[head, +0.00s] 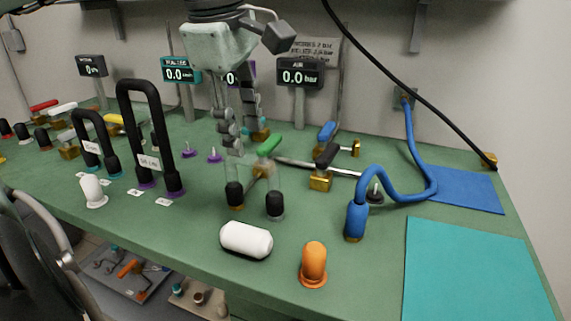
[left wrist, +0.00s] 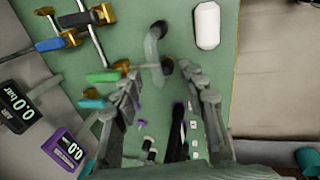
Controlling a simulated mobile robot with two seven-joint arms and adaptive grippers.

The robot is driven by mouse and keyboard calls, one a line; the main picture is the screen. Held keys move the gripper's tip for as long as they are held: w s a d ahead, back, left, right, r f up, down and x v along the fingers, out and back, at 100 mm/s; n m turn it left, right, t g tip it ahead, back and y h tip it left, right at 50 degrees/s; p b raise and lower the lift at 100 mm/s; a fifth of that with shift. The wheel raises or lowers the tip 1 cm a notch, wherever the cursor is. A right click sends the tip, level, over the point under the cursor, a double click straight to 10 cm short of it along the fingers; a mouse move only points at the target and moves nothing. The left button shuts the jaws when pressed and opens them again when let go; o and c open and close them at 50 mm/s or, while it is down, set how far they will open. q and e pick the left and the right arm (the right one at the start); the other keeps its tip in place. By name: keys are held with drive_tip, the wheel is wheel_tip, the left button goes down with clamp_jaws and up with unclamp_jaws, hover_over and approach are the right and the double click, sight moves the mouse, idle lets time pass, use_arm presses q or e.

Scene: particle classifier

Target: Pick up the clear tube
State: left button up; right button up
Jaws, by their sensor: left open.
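The clear tube (head: 272,178) is a see-through U-shaped arch with two black ends, standing on the green bench near the middle in the head view. In the left wrist view the clear tube (left wrist: 152,45) lies just ahead of the fingertips. My left gripper (head: 243,140) points down from above with its jointed fingers apart, over the tube's upper left part. In the left wrist view my left gripper (left wrist: 165,82) is open, with nothing visibly gripped. The fingers partly cover the tube's top in the head view, so contact is unclear. My right gripper is not in view.
A green-handled valve (head: 269,144) stands right behind the tube. Tall black U-shaped tubes (head: 150,130) stand to the left. A blue hose (head: 400,197) is at right. Displays (head: 300,74) stand behind.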

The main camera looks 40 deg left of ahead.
sight(255, 156)
use_arm(q)
drive_tip(key=x, duration=0.2)
drive_tip(key=shift+w+f, duration=0.25)
drive_tip(key=shift+f, duration=0.15)
drive_tip(key=x, duration=0.5)
drive_tip(key=shift+w+r, duration=0.15)
drive_tip(key=shift+w, duration=0.15)
clamp_jaws()
